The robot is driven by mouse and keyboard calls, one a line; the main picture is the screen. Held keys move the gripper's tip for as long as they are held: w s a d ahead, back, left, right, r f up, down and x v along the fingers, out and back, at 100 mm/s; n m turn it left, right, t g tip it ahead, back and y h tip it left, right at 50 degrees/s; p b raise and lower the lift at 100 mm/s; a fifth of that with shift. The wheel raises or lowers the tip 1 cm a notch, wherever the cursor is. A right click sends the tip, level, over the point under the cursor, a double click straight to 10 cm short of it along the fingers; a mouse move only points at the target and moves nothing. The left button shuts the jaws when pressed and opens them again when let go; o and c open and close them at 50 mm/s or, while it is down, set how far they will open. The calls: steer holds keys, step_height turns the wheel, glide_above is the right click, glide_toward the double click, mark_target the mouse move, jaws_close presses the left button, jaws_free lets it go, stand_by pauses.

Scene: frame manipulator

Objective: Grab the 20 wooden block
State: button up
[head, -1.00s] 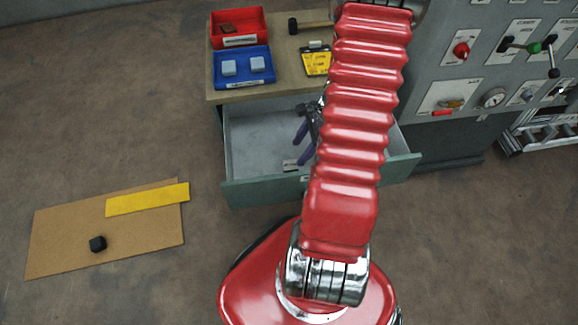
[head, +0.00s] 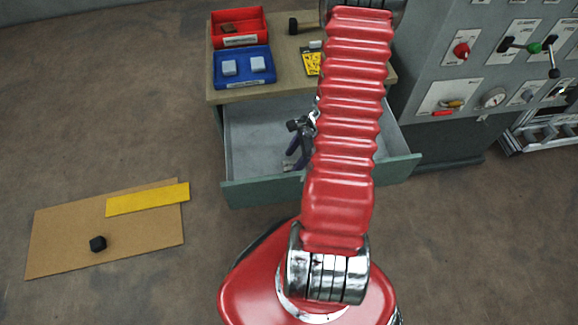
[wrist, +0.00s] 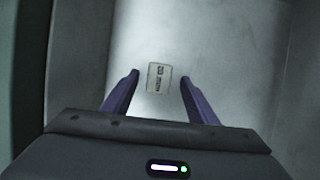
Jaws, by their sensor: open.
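A small pale block (wrist: 159,78) with dark printing on its face lies on the drawer floor in the wrist view. The number on it is too small to read with certainty. My gripper (wrist: 158,84) is open, with one purple finger on each side of the block in that view and a gap on both sides. In the head view my gripper (head: 297,152) is over the open drawer (head: 250,130), near its front. The block is mostly hidden there behind my gripper.
The drawer's front panel (head: 245,192) and side walls surround the gripper. On the bench above stand a red bin (head: 238,42) and a blue bin (head: 242,82) with two pale blocks. A control panel (head: 450,70) stands at right. The drawer's left part is clear.

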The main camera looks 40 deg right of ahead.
steer(key=shift+w+a+f, duration=0.15)
steer(key=shift+a+f, duration=0.05)
steer(key=shift+f, duration=0.45)
steer(key=shift+c, duration=0.3)
steer(key=c, duration=1.1)
